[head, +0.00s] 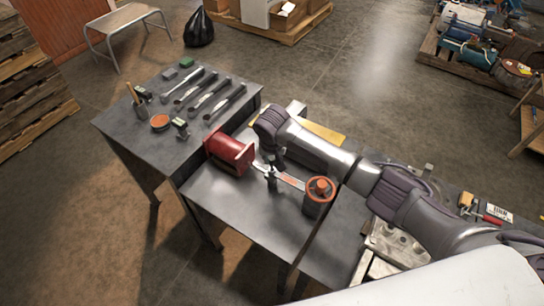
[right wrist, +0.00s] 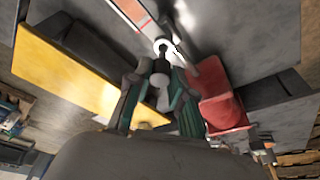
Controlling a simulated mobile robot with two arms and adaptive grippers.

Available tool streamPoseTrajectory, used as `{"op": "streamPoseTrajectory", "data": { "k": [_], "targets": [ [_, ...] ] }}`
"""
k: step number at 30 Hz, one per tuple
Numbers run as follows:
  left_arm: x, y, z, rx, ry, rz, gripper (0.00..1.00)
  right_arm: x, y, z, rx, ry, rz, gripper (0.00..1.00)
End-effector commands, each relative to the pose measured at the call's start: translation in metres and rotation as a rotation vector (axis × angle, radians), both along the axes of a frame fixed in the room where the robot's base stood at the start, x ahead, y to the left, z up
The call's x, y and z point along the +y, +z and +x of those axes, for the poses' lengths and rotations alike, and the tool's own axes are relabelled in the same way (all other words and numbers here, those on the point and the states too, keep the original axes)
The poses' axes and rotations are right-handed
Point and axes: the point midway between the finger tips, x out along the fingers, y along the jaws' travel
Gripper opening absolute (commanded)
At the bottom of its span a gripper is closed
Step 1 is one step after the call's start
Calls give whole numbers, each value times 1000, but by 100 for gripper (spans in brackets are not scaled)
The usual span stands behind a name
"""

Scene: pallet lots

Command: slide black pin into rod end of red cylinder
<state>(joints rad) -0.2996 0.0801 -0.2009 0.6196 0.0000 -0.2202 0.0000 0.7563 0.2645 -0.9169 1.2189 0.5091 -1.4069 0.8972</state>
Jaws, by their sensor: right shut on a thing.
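The red cylinder (head: 228,150) lies on the dark table, and its rod points right toward my right gripper (head: 273,168). In the right wrist view the red cylinder (right wrist: 222,106) is at the right, and its rod end is a pale ring (right wrist: 164,46) just past my fingertips. My right gripper (right wrist: 160,88) is shut on a short pin with a black band (right wrist: 160,66). The pin points toward the ring and overlaps it in the picture. I cannot tell whether its tip is inside the hole. My left gripper is in neither view.
A red and white bar (head: 291,180) runs from near the rod end to an orange-topped round part (head: 320,188). A yellow block (head: 323,132) lies behind my arm. Several tools (head: 208,95) lie on the left table.

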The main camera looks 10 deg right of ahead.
Motion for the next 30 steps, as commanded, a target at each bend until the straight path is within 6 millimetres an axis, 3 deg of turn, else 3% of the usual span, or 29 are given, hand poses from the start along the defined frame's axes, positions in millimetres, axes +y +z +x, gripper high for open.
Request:
{"op": "streamPoseTrajectory", "data": {
  "k": [30],
  "targets": [
    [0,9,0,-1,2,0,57,0,0,0,0,0,0,0]
  ]
}}
